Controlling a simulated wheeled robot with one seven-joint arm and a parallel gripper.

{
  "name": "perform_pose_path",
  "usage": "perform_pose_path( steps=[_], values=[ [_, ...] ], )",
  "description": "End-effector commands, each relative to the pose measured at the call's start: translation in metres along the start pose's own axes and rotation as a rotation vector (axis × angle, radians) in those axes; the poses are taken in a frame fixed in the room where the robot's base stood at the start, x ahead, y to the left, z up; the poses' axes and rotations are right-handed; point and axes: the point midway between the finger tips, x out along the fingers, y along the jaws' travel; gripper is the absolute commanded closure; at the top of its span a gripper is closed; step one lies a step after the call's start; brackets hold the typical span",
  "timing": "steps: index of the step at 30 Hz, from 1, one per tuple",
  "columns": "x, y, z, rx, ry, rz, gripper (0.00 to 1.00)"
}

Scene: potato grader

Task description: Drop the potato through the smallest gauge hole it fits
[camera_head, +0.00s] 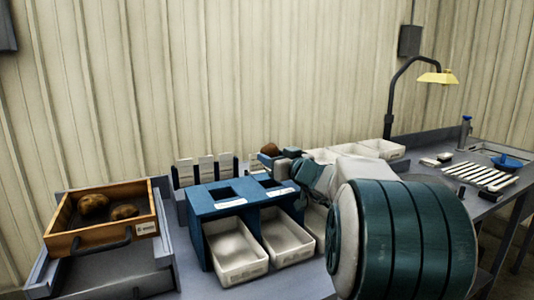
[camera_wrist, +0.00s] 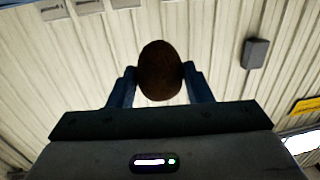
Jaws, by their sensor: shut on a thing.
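A brown potato (camera_wrist: 160,72) is held between the two blue fingers of my gripper (camera_wrist: 160,85) in the wrist view. In the head view the potato (camera_head: 269,149) shows small above the blue gauge box (camera_head: 205,207), near its back right, with my gripper (camera_head: 272,156) around it. The box has square holes (camera_head: 224,193) in its top, two of them visible, with white labels in front. My arm hides the right part of the box. White bins (camera_head: 238,262) stand below the holes and look empty.
A wooden crate (camera_head: 92,242) with a dark handle holds potatoes (camera_head: 93,205) at the left. White cards (camera_head: 205,168) stand behind the box. More white trays (camera_head: 383,149), a yellow lamp (camera_head: 437,78) and pale strips (camera_head: 480,176) are at the right.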

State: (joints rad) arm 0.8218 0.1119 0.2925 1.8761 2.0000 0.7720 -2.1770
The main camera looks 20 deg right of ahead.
Motion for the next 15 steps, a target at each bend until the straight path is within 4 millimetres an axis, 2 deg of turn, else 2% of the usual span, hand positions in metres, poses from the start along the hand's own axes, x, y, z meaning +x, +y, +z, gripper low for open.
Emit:
perform_pose_path(
  steps=[5, 15],
  values=[
    [0.000, 0.001, 0.007, 0.002, 0.001, 0.002, 0.79],
    [0.000, 0.001, 0.033, 0.003, 0.000, 0.002, 0.79]
  ],
)
